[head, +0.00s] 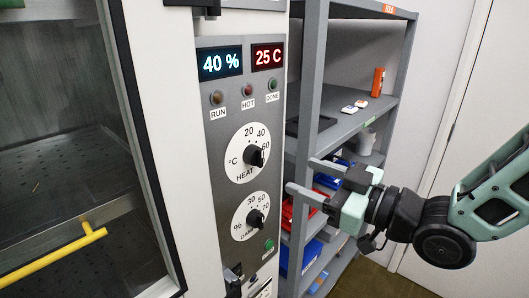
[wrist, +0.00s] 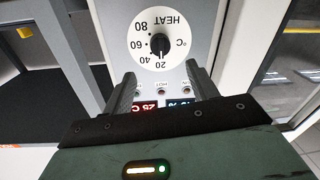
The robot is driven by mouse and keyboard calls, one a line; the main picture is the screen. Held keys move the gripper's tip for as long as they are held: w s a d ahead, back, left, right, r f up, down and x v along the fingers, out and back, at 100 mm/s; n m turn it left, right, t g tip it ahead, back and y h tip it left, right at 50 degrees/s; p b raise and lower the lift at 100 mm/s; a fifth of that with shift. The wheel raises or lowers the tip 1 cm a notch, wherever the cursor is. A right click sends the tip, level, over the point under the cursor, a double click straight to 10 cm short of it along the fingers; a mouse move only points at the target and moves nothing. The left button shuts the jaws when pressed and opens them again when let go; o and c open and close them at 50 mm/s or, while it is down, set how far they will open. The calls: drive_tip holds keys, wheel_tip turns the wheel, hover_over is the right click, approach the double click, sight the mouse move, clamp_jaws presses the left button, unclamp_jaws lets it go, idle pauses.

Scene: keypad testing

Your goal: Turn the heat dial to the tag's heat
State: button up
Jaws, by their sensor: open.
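The heat dial (head: 238,164) is a white disc with a black knob (head: 253,157) on the grey control panel. Its scale shows 20, 40 and 60 in the head view; the wrist view shows the dial (wrist: 176,47) upside down, with 80 too. In the wrist view the dial lies beyond and between the fingertips (wrist: 160,76). I see no readable heat tag; small white pieces (head: 355,106) lie on the shelf.
Displays read 40 % (head: 220,63) and 25 C (head: 268,56). The damp dial (head: 244,226) is below the heat dial. A glass door with a yellow handle (head: 60,260) is left. A grey shelf rack (head: 312,70) with blue and red bins stands close behind my gripper.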

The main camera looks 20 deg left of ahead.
sight(256, 156)
drive_tip(key=p+x, duration=0.3)
drive_tip(key=x, duration=0.7)
drive_tip(key=shift+w+a+p, duration=0.15)
drive_tip(key=shift+a+p, duration=0.15)
drive_tip(key=c, duration=1)
